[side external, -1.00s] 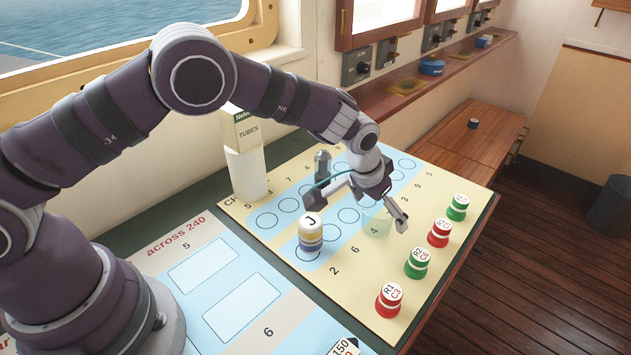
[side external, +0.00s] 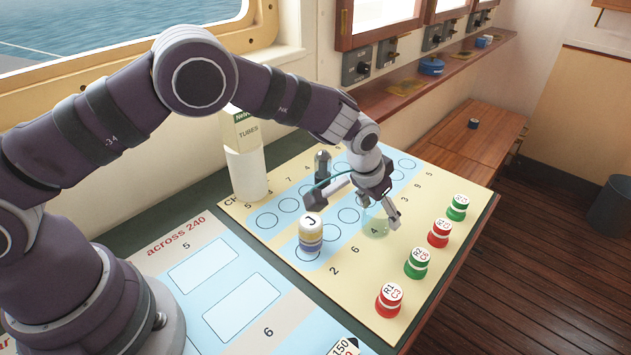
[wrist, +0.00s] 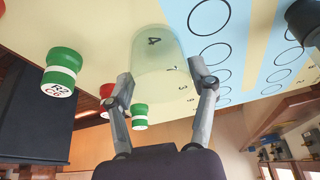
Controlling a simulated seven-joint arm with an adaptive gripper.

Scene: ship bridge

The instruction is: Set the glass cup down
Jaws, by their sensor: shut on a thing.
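The glass cup (side external: 375,222) is clear with a greenish tint. In the side external view it is at the board's printed 4, between my fingers, and the 4 shows through it. My gripper (side external: 368,205) is shut on the cup, with one finger on each side. In the wrist view the cup (wrist: 157,55) fills the space between the fingertips of my gripper (wrist: 160,82). I cannot tell whether the cup's base touches the board (side external: 330,285).
Several red and green stacked pieces stand along the board's right side, the nearest red one (side external: 389,300) at the front. A J-marked piece (side external: 311,232) stands left of the cup. A dark piece (side external: 322,165) and a white box (side external: 246,165) stand further back.

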